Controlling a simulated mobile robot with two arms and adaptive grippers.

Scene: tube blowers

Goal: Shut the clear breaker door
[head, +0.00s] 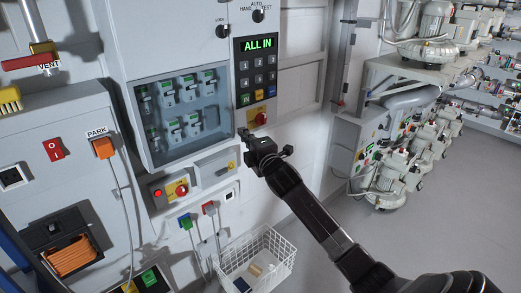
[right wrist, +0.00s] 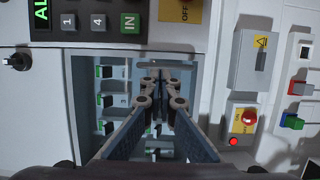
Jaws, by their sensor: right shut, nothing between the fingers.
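The clear breaker door (head: 205,84) is a bluish see-through pane in a grey frame on the wall cabinet. Several green-marked breakers (head: 167,95) show behind it. The pane seems to lie over the breakers, but I cannot tell whether it is fully flush. My right gripper (head: 244,133) is shut and empty, beside the door's lower right corner. In the right wrist view its fingers (right wrist: 162,76) point at the breaker window and hide part of it; contact with the door cannot be told. My left gripper is not in view.
A keypad (head: 257,76) reading ALL IN sits right of the door, with a red knob (head: 261,118) beneath. A switch box with a red knob (head: 181,190) is below. A white wire basket (head: 268,240) stands underneath. Pumps (head: 390,185) are at the right; floor there is clear.

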